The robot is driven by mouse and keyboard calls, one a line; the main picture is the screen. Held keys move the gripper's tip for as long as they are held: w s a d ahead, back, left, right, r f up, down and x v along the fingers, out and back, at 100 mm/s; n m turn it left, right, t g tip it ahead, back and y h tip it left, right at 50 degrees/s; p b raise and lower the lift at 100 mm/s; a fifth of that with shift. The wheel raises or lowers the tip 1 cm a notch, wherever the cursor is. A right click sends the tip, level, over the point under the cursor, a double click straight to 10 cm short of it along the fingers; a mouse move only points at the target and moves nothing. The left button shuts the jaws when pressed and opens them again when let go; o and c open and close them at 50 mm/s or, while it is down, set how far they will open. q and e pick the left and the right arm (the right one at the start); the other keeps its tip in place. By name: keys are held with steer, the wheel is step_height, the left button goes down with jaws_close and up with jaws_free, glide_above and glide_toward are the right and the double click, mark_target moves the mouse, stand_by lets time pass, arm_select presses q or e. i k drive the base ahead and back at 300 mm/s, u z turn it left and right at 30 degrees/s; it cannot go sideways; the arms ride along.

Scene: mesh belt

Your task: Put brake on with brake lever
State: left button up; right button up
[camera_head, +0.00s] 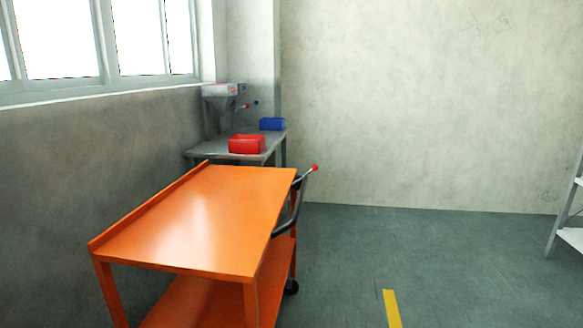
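An orange cart (205,215) with a flat, empty top stands in the left half of the head view. A grey lever (306,175) with a red knob (315,168) sticks up at the cart's far right corner, tilted to the right; it looks like the brake lever. Its lower end is hidden beside a dark curved handle (291,219) on the cart's right side. Whether the brake is on cannot be told from here. Neither of my grippers shows in this view.
Behind the cart, a grey table (268,146) holds a red bin (246,144), a blue bin (272,124) and a grey machine (222,104) with small levers. Grey floor right of the cart is open, with a yellow stripe (391,308). A shelf (570,238) stands at the right edge.

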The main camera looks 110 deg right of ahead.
mark_target(315, 168)
steer(key=z, duration=3.8)
steer(key=i, duration=0.8)
steer(key=z, duration=0.35)
steer(key=i, duration=1.1)
steer(key=u, duration=0.5)
